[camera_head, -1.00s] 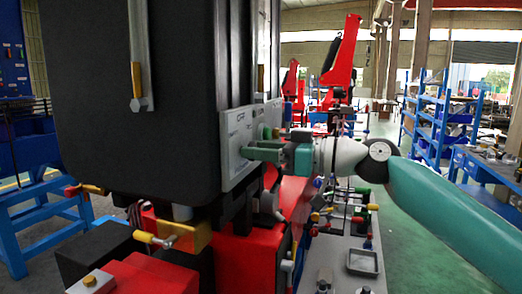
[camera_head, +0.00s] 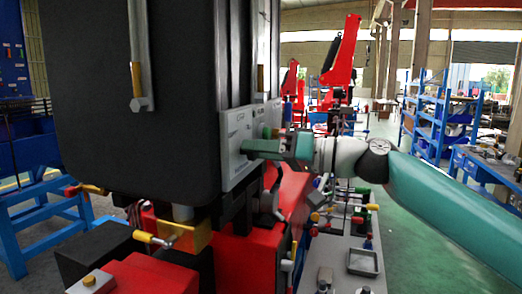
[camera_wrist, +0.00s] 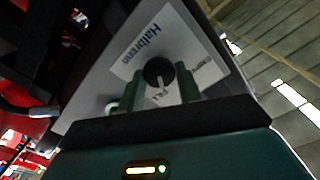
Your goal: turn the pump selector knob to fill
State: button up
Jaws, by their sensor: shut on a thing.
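The pump selector knob (camera_wrist: 159,72) is round and black with a white pointer line, on a pale label plate (camera_wrist: 130,62) in the wrist view. The pointer faces down in the picture, toward small lettering that looks like "FILL", partly between the fingers. My gripper (camera_wrist: 158,80) has one finger on each side of the knob and is shut on it. In the head view, my gripper (camera_head: 264,146) reaches the light grey panel (camera_head: 234,164) from the right, and its fingers hide the knob.
A large black tank-like body (camera_head: 130,100) stands left of the panel. Below are red machine parts (camera_head: 240,250) and yellow-handled valves (camera_head: 185,236). A grey bench (camera_head: 335,258) with fittings and a small tray (camera_head: 363,262) lies under my arm. Green floor is open at right.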

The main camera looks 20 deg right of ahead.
jog(key=shift+m, duration=1.3)
jog(key=o, duration=0.9)
jog(key=shift+o, duration=0.2)
jog(key=v, duration=1.4)
